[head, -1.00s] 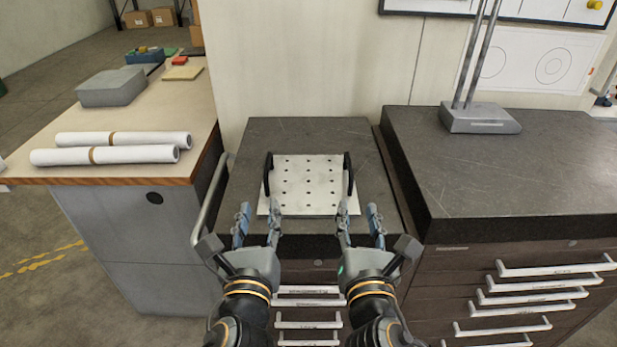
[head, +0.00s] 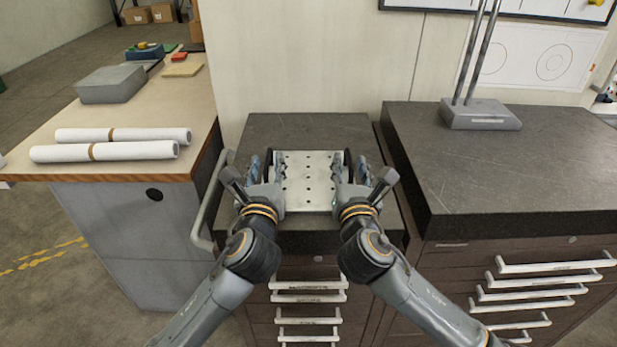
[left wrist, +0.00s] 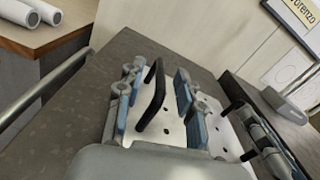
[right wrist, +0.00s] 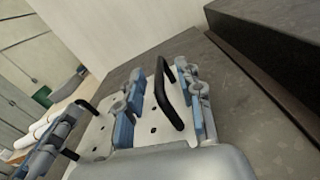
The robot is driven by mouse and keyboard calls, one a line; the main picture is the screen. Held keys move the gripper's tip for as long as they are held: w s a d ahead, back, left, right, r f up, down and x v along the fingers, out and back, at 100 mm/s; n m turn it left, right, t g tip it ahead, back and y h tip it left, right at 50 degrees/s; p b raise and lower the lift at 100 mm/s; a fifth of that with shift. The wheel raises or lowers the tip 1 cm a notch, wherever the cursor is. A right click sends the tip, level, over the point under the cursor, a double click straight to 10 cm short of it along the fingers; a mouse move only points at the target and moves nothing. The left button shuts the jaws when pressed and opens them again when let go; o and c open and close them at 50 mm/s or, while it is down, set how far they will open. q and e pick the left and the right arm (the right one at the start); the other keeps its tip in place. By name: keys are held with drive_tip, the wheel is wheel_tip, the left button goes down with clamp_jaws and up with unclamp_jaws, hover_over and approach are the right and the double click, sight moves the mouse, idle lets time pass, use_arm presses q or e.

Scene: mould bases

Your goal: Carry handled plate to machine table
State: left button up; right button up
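The handled plate (head: 308,180), a light metal plate with a grid of holes and two black handles, lies flat on the dark top of a drawer cabinet (head: 310,128). My left gripper (head: 263,170) is open around the left handle; in the left wrist view its blue-padded fingers stand on either side of that handle (left wrist: 152,95), with gaps. My right gripper (head: 352,170) is open around the right handle; in the right wrist view its fingers stand on either side of that handle (right wrist: 172,95). The machine table cannot be made out for certain.
A higher dark stone-topped cabinet (head: 520,175) with a metal stand (head: 480,115) is close on the right. A wooden-topped bench (head: 150,100) with paper rolls (head: 105,153) and a grey block (head: 112,84) is on the left. A wall stands behind the plate.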

use_arm(q)
drive_tip(key=shift+w, duration=0.35)
use_arm(e)
drive_tip(key=shift+w, duration=0.35)
use_arm(q)
clamp_jaws()
use_arm(e)
clamp_jaws()
